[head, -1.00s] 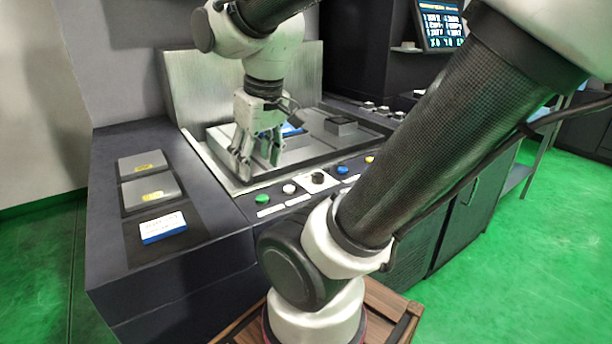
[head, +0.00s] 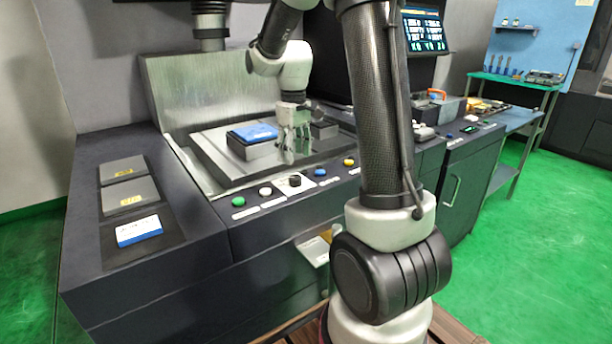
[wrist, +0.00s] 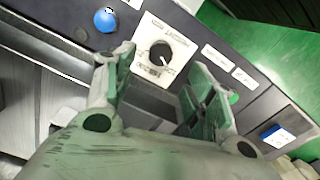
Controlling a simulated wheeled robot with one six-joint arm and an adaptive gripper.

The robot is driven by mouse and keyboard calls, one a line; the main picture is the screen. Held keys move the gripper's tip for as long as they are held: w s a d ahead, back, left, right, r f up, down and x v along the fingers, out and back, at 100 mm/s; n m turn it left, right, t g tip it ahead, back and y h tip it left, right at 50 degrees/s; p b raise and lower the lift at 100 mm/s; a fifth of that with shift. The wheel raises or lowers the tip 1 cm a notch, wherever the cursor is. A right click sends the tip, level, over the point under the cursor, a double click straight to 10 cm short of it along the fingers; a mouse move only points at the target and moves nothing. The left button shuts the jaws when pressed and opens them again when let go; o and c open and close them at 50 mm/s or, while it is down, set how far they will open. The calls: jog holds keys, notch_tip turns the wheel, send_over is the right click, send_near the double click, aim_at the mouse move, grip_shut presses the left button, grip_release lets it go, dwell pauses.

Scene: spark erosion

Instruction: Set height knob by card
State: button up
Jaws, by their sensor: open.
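The height knob (head: 295,180) is a black round knob on a white dial plate, in the row of buttons along the machine's front panel. My gripper (head: 292,158) is open and empty, points down, and is apart from the knob. Its two fingers also show in the wrist view (wrist: 160,72). A white and blue card (head: 139,230) lies on the left ledge; its print is unreadable. The card also shows at the wrist view's right (wrist: 278,138).
Green (head: 238,201), white (head: 265,191), blue (head: 320,172) and yellow (head: 349,162) buttons flank the knob closely. Behind is a metal tray with a blue-topped block (head: 252,139). Two grey plates (head: 125,195) lie behind the card. A screen (head: 425,30) stands at back right.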

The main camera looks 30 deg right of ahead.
aim_at(295, 177)
notch_tip(295, 177, down, 8)
jog(key=shift+r, duration=0.2)
jog(key=shift+c, duration=0.3)
jog(key=c, duration=1)
